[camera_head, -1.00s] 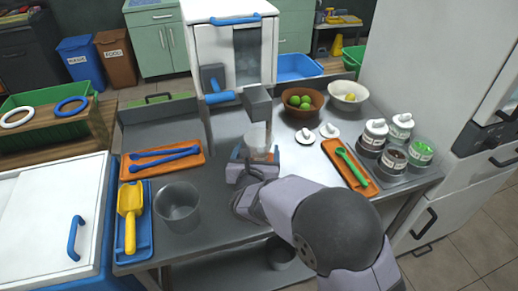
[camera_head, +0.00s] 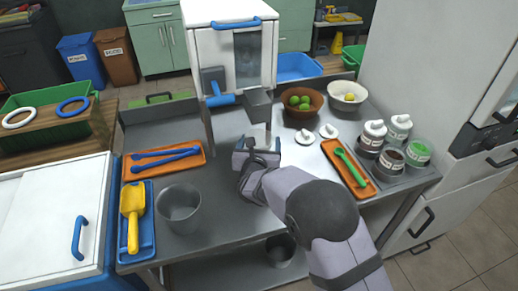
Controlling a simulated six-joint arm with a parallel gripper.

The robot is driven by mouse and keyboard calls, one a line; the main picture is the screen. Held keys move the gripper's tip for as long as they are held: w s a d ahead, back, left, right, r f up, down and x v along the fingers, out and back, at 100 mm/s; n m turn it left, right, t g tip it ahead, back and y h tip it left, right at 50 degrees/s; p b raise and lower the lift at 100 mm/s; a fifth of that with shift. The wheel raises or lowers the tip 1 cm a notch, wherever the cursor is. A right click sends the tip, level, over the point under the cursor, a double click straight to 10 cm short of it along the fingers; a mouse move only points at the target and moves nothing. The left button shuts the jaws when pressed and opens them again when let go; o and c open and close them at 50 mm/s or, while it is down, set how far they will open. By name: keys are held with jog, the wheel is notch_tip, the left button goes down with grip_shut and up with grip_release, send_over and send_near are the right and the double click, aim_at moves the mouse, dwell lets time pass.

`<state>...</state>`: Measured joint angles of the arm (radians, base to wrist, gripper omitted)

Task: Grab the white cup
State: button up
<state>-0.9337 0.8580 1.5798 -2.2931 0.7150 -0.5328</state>
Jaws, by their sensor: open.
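A pale, translucent white cup (camera_head: 262,133) stands under the grey spout of the press (camera_head: 232,55). Only part of it shows above and between my fingers. My gripper (camera_head: 258,147) is open, with one finger to the left and one to the right, just in front of or around the cup. I cannot tell whether the fingers touch it. My wrist hides the cup's lower part.
A grey metal pot (camera_head: 179,207) stands at the front left, near a yellow scoop (camera_head: 132,212) in a blue tray. An orange tray with a green spoon (camera_head: 350,166), lidded jars (camera_head: 372,134) and two bowls (camera_head: 302,102) are right of my arm.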

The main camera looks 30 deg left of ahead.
jog(key=c, duration=1.2)
jog(key=shift+r, duration=0.2)
